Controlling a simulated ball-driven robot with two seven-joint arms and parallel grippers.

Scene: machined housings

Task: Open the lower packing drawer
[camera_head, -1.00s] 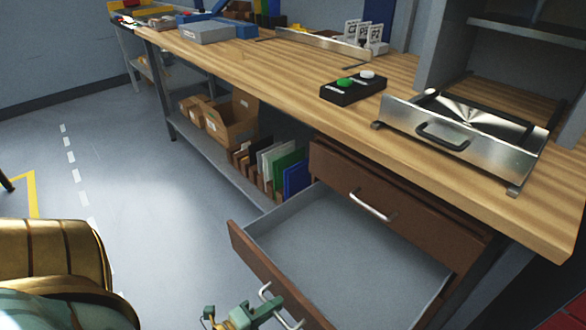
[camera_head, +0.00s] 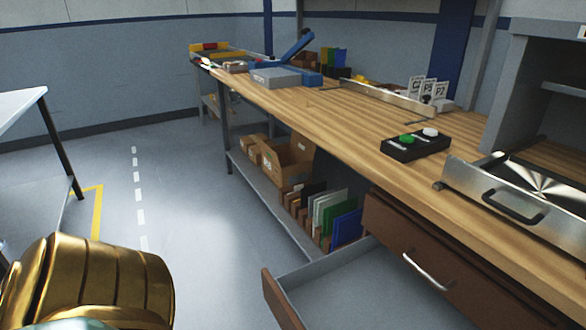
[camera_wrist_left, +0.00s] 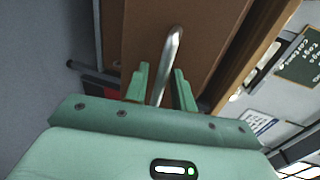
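The lower packing drawer is pulled out below the bench in the head view. Its brown front (camera_head: 282,303) and grey inside (camera_head: 345,290) show at the bottom edge, and the inside that shows is empty. In the left wrist view a brown drawer front (camera_wrist_left: 195,30) carries a metal bar handle (camera_wrist_left: 171,52). My left gripper (camera_wrist_left: 161,76) has its green fingers on either side of this handle, with small gaps seen beside the bar. The left gripper is outside the head view. My right gripper is in neither view.
The upper drawer (camera_head: 450,275) is shut, its handle (camera_head: 427,271) clear. On the wooden bench (camera_head: 345,130) stand a button box (camera_head: 415,144) and a metal tray (camera_head: 520,200). Boxes and upright folders (camera_head: 325,212) fill the shelf below. The floor left of the bench is open.

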